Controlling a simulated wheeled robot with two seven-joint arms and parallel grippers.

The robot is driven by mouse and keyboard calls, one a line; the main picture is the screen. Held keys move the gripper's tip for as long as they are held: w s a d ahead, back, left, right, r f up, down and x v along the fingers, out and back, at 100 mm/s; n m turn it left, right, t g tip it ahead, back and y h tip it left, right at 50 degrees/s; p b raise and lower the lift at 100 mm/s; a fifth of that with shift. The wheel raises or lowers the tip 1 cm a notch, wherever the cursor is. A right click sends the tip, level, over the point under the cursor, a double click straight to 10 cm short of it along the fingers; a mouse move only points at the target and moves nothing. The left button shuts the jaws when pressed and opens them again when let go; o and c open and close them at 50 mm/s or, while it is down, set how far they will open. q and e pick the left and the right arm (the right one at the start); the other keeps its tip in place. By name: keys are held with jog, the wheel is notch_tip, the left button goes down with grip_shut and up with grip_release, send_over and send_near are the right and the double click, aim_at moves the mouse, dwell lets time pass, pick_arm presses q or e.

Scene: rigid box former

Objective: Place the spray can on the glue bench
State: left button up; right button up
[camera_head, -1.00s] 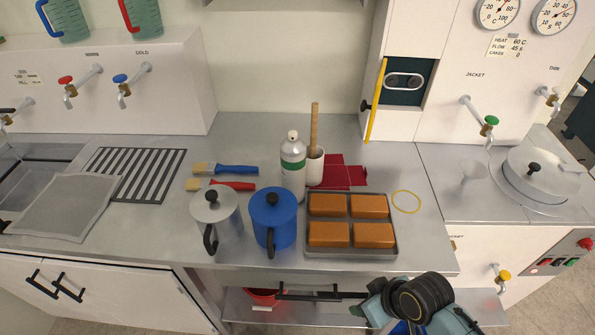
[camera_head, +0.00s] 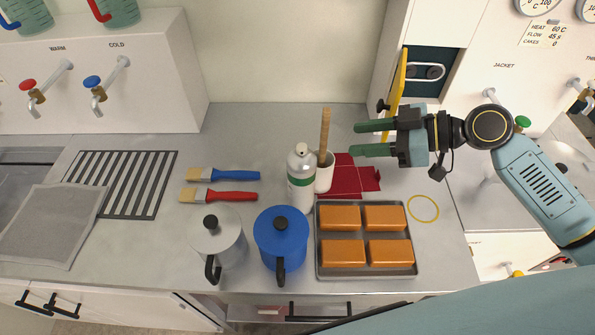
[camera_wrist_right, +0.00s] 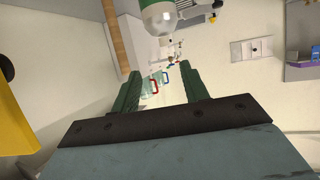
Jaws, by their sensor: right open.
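The spray can (camera_head: 300,180), silver-white with a green band, stands upright on the grey steel bench (camera_head: 250,120), behind the blue lidded pot. Its top also shows at the upper edge of the right wrist view (camera_wrist_right: 157,18). My right gripper (camera_head: 357,139) comes in from the right above the bench. Its green fingers are apart and empty, pointing left, to the right of the can and the wooden handle. They touch neither as far as I can see. No label marks which surface is the glue bench. My left gripper is not in view.
A white cup (camera_head: 325,174) with a wooden handle (camera_head: 325,130) stands right beside the can. A blue pot (camera_head: 280,240), a grey pot (camera_head: 217,240), two brushes (camera_head: 225,175), red cloth (camera_head: 350,176) and a tray of brown blocks (camera_head: 366,272) surround it. The back left bench is clear.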

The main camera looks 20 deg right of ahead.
jog(key=p, duration=0.2)
send_near(304, 147)
jog(key=w+x, duration=0.1)
jog(key=x, duration=0.3)
jog(key=shift+w+a+f, duration=0.25)
jog(key=shift+a, duration=0.15)
jog(key=shift+w+a+f, duration=0.1)
jog(key=shift+a, duration=0.3)
jog(key=p+x, duration=0.1)
jog(key=x, duration=0.2)
jog(key=shift+a+f+p, duration=0.1)
jog(key=shift+a+p, duration=0.25)
jog(key=shift+a+f, duration=0.25)
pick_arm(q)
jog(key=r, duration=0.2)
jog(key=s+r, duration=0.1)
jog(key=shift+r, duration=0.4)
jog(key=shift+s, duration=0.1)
pick_arm(e)
jog(key=shift+c, duration=0.4)
